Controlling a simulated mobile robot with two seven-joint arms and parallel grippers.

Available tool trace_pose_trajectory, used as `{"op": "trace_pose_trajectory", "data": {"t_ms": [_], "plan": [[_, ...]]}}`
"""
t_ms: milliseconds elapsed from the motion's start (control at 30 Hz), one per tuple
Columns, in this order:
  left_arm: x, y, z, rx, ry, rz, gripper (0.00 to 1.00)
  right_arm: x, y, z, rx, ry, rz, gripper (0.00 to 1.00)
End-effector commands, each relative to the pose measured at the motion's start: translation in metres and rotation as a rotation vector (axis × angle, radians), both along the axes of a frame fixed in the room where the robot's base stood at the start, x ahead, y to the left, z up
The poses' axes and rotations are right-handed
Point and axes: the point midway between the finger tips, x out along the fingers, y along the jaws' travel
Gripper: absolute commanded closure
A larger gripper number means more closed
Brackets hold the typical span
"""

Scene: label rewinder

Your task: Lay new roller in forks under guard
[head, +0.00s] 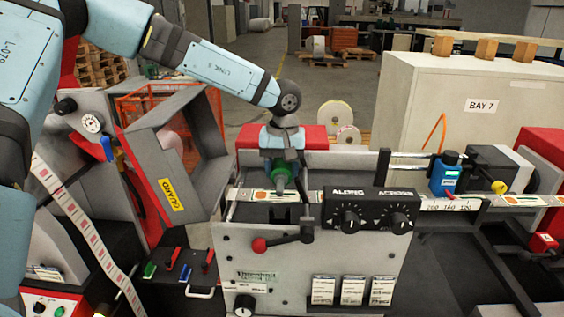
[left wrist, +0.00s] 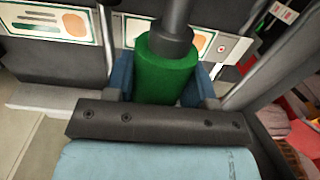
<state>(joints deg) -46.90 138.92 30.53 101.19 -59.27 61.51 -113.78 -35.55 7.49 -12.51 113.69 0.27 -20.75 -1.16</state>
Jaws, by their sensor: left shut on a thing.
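My left gripper (head: 281,172) is shut on the green roller (left wrist: 167,66), with its blue fingers on either side of it. In the head view the roller (head: 280,177) shows as a small green end above the front plate of the machine. A dark shaft runs out of the roller in the left wrist view. The guard (head: 183,150), a grey frame with a yellow "GUARD" label and orange mesh, stands tilted to the left of the gripper, apart from it. I cannot make out the forks. My right gripper is not in view.
A label strip (head: 264,196) passes behind the roller. A blue sensor (head: 444,175) stands further right. A hanging label web (head: 85,228) is at left.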

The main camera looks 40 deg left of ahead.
Motion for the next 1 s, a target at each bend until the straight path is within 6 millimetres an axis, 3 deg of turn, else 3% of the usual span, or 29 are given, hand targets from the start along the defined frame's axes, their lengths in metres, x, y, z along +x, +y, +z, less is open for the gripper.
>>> {"op": "trace_pose_trajectory", "data": {"t_ms": [500, 1000], "plan": [[0.0, 0.0, -0.042, 0.0, -0.001, 0.0, 0.91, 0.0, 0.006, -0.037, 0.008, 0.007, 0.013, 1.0], [0.0, 0.0, -0.048, 0.0, -0.001, 0.0, 0.91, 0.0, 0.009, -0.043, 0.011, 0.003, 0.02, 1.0]]}}
